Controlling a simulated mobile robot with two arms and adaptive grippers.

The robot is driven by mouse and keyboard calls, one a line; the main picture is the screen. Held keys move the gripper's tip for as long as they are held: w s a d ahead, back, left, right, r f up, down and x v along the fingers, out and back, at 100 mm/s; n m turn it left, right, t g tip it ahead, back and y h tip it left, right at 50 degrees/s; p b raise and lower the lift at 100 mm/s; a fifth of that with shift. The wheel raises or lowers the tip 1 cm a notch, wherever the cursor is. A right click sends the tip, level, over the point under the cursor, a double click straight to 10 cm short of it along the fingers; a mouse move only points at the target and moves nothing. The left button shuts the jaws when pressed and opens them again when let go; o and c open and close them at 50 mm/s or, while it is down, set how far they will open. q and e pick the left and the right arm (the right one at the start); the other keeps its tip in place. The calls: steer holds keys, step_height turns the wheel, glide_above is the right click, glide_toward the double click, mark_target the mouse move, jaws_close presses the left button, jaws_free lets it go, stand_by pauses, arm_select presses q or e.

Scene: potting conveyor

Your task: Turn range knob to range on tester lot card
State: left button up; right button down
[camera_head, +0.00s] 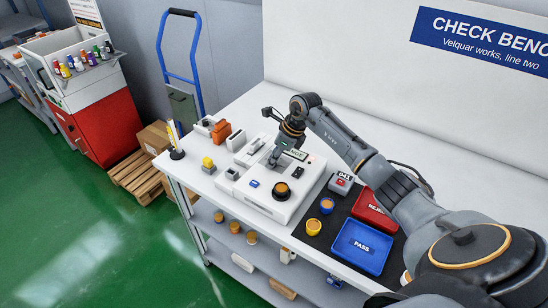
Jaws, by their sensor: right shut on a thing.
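The tester (246,196) is a white box with controls on the bench. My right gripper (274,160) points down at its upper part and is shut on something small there. The fingers hide most of that thing; it sits where a range knob could be, but I cannot make out its pointer or marks. A small green display (297,154) shows beside the gripper, its text too small to read surely. A black round fitting with an orange top (282,190) is on the tester's front part. I cannot pick out a lot card. My left gripper is not in view.
A small box marked 041 (341,183) stands behind. Orange and yellow-topped items are at left.

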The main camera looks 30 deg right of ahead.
steer(key=m+h, duration=0.1)
steer(key=m, duration=0.1)
steer(key=m+t+h, duration=0.1)
steer(key=m, duration=0.2)
steer(key=shift+a, duration=0.15)
steer(key=m+h, duration=0.1)
steer(key=m, duration=0.1)
steer(key=m+b, duration=0.1)
steer(key=m, duration=0.2)
steer(key=shift+a+h+b, duration=0.15)
steer(key=shift+h+b, duration=0.15)
steer(key=shift+h, duration=0.1)
steer(key=shift+m, duration=0.3)
steer(key=c, duration=1.1)
jaws_free()
steer(key=shift+o, duration=0.2)
steer(key=shift+r, duration=0.2)
steer(key=v, duration=1.1)
steer(key=shift+r, duration=0.3)
steer(key=shift+a, duration=0.1)
